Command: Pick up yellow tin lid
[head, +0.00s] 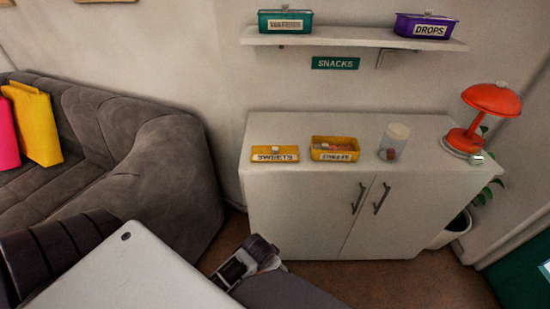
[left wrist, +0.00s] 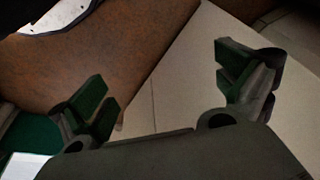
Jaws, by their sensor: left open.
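The yellow tin lid (head: 275,153), with a pale knob and a lettered label, lies on the left part of the white cabinet top. Beside it on the right, apart from it, stands an open yellow tin (head: 335,149) with small pieces inside. In the left wrist view my left gripper (left wrist: 164,78) is open, with nothing between its fingers. It faces the cabinet front and brown floor; the lid is not in that view. In the head view my left arm shows low in front, below the cabinet top and away from the lid. My right gripper is not in view.
A clear jar (head: 394,142) and an orange lamp (head: 485,115) stand right of the tins on the cabinet (head: 300,205). A shelf (head: 350,38) above holds a teal tin (head: 285,21) and a purple tin (head: 426,25). A grey sofa (head: 165,165) stands left.

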